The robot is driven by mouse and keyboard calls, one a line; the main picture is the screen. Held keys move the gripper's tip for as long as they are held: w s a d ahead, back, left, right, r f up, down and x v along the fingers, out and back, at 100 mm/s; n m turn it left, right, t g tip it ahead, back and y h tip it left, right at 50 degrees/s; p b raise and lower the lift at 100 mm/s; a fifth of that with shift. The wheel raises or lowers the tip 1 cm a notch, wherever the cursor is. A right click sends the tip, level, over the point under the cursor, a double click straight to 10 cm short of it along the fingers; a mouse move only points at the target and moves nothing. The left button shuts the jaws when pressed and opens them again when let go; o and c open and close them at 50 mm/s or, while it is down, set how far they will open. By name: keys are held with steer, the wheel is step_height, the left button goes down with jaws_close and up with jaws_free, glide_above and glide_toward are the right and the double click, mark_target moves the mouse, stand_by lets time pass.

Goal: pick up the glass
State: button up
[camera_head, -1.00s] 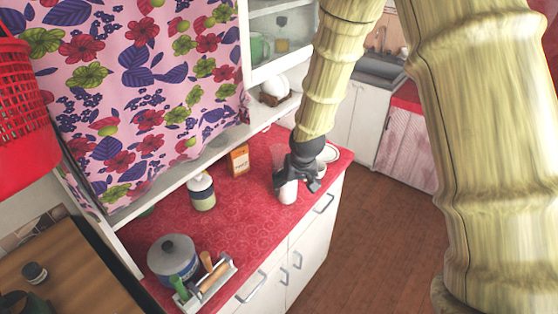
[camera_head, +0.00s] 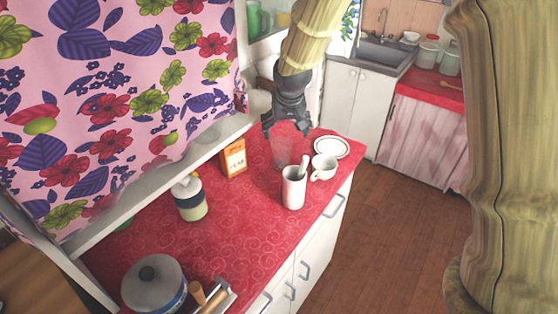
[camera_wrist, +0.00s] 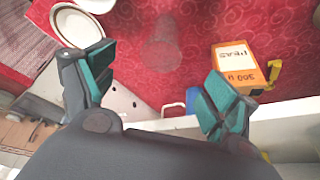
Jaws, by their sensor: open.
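The glass (camera_head: 282,152) is clear and faint, upright on the red counter, behind the white mug-like cup and right of the orange box. In the wrist view the glass (camera_wrist: 162,52) shows from above, beyond the fingertips and between their lines. My gripper (camera_head: 283,128) is open and empty, above the glass in the head view. In the wrist view the gripper's two teal-padded fingers (camera_wrist: 155,75) are spread wide apart. I see no contact with the glass.
Close to the glass are a tall white cup (camera_head: 293,190), a small white cup (camera_head: 323,170), a saucer (camera_head: 330,147) and an orange box (camera_head: 233,158). A bottle (camera_head: 190,199) and lidded pot (camera_head: 153,284) stand left. The counter's (camera_head: 240,230) front middle is clear.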

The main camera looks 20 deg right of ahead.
steer(key=f, duration=0.1)
steer(key=p, duration=0.2)
glide_toward(282, 146)
steer(key=shift+s+a+f, duration=0.1)
steer(key=shift+s+f, duration=0.25)
steer(key=shift+f, duration=0.15)
steer(key=shift+s+a+f, duration=0.1)
steer(key=shift+s+f, duration=0.25)
steer(key=shift+f, duration=0.2)
steer(key=shift+w+f, duration=0.1)
steer(key=p+x, duration=0.2)
steer(key=shift+w+a+f, duration=0.1)
steer(key=shift+w+f, duration=0.15)
steer(key=shift+x, duration=1.25)
steer(key=c, duration=1.2)
